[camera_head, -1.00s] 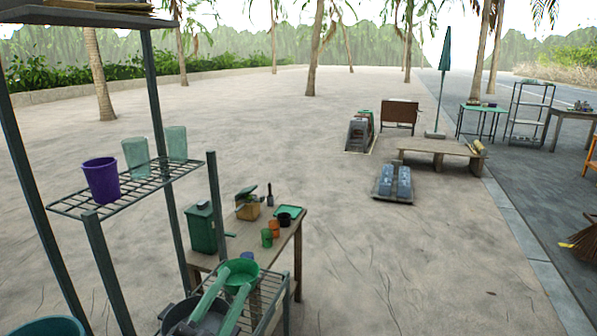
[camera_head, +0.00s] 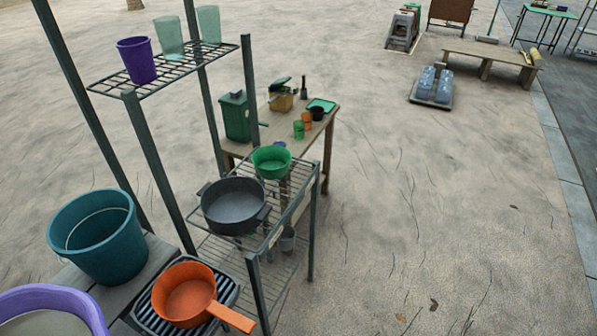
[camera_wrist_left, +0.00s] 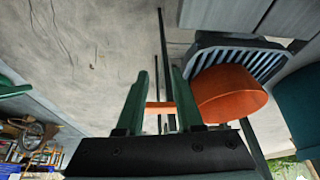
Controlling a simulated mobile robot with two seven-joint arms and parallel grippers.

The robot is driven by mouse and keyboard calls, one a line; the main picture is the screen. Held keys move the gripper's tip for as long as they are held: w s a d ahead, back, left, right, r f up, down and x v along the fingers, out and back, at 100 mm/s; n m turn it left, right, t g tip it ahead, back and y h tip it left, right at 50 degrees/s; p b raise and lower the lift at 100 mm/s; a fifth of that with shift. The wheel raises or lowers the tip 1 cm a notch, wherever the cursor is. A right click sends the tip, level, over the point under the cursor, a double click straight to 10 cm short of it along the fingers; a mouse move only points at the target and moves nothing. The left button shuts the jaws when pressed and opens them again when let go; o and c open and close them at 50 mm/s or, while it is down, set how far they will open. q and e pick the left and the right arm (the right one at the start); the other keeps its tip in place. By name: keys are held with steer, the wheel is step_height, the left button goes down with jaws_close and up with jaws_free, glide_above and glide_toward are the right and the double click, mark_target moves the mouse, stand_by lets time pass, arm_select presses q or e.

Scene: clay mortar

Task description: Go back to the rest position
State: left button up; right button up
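The task names no object. My left gripper (camera_wrist_left: 158,85) shows only in the left wrist view. Its two green fingers are apart, with no object held between them. The handle of an orange pan (camera_wrist_left: 228,92) shows in the gap, seemingly beyond the fingers. In the head view the orange pan (camera_head: 188,297) sits on a dark ribbed rack at the bottom, handle toward the lower right. Neither gripper shows in the head view now. My right gripper is not seen.
A wire shelf holds a dark pot (camera_head: 235,204) and a green bowl (camera_head: 271,162). A teal bucket (camera_head: 98,236) and purple tub (camera_head: 50,308) stand lower left. A tall rack with cups (camera_head: 137,60) rises behind. The ground at right is open.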

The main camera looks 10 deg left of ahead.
arm_select(q)
steer(key=w+d+f+t+h, duration=0.1)
steer(key=w+d+f+t, duration=0.1)
steer(key=f, duration=0.6)
steer(key=shift+w+d+f+t+h, duration=0.15)
steer(key=shift+w+d+t+h, duration=0.15)
steer(key=shift+d+t, duration=0.7)
steer(key=shift+a, duration=0.25)
